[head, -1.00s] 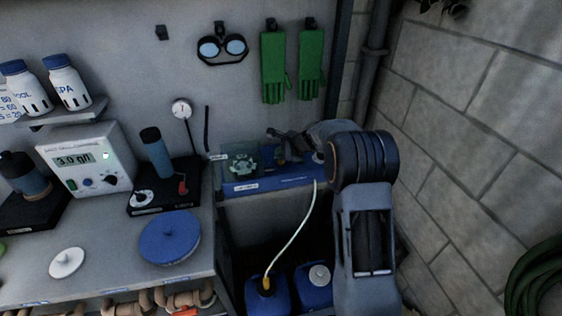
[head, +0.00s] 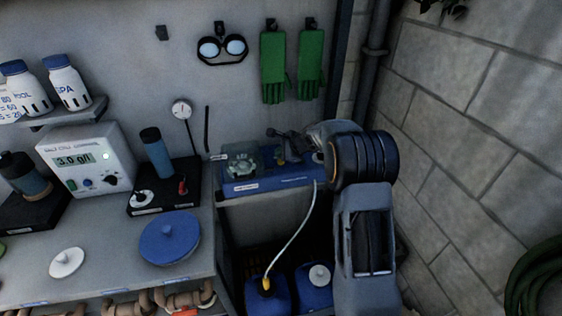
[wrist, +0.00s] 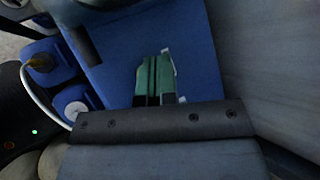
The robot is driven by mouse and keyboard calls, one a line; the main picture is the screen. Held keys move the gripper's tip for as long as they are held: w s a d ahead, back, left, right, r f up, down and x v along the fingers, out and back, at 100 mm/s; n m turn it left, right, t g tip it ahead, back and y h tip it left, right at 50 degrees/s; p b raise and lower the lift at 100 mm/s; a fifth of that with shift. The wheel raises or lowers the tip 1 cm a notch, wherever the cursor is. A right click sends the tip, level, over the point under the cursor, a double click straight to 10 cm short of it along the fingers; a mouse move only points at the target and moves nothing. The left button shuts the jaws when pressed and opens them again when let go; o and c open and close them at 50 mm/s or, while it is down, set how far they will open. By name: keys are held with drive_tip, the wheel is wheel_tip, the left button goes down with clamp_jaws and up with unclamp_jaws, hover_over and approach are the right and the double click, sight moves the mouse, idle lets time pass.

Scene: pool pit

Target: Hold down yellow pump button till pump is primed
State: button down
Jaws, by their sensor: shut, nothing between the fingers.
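The pump unit (head: 272,184) is a long blue box with a clear-covered round pump head (head: 241,162) at its left. A small yellowish patch (head: 281,159), possibly the button, shows right of the pump head. My gripper (head: 277,137) reaches in from the right, above the unit's back part. In the wrist view, its two green fingers (wrist: 154,80) are together and empty over a blue surface (wrist: 120,75). No button shows in the wrist view. I cannot tell whether the fingertips touch anything. A pale tube (head: 303,232) runs down from the unit to a blue jug (head: 268,297).
A second blue jug (head: 313,292) with a white cap stands beside the first. A bench (head: 110,262) with a controller and a blue lid is at left. Green gloves (head: 273,68) hang behind. A block wall (head: 475,150) closes the right side.

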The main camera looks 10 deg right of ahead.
drive_tip(key=shift+f, duration=0.1)
idle(0.4)
drive_tip(key=shift+f+b, duration=0.35)
drive_tip(key=shift+b, duration=0.1)
